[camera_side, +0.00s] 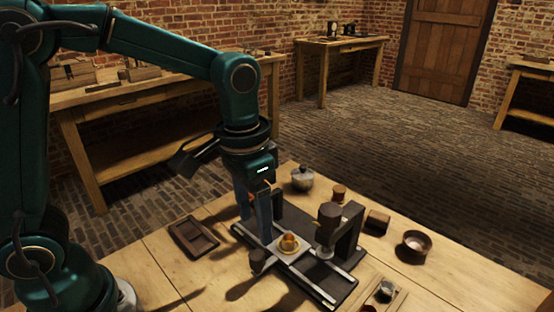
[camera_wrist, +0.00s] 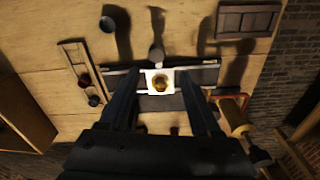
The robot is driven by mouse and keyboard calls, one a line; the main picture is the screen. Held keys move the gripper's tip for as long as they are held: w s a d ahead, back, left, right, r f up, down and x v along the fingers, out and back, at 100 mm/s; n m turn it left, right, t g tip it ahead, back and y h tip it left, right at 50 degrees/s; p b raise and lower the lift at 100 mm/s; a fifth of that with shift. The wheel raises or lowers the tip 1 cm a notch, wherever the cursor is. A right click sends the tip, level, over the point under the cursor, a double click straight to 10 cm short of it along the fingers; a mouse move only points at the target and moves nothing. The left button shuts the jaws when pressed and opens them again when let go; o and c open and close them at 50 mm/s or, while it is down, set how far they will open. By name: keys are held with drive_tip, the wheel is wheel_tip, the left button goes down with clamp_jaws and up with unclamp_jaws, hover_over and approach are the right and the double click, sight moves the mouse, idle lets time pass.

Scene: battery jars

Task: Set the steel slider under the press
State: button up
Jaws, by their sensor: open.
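The steel slider (camera_side: 291,248) is a pale flat plate on the rails of a dark base, with a round orange-gold piece (camera_side: 289,242) on it. In the wrist view the slider (camera_wrist: 150,88) lies between my fingers in the picture, with the gold piece (camera_wrist: 161,83) on top. A knob (camera_side: 258,259) stands at the slider's near side. The dark press (camera_side: 346,235) with its brown-topped ram (camera_side: 329,217) stands to the right of the slider. My gripper (camera_side: 256,228) is open and empty, above and left of the slider. Its exact height is hard to tell.
A dark tray (camera_side: 194,238) lies left of the base. A rack with small jars (camera_side: 386,290) is at front right.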

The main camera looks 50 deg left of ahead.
sight(257, 255)
drive_tip(key=shift+s+d+f+g, duration=0.1)
drive_tip(key=shift+d+f+g, duration=0.1)
drive_tip(key=shift+f, duration=0.3)
drive_tip(key=shift+s+d+f+g, duration=0.1)
drive_tip(key=shift+f+g, duration=0.1)
drive_tip(key=shift+f, duration=2.75)
clamp_jaws()
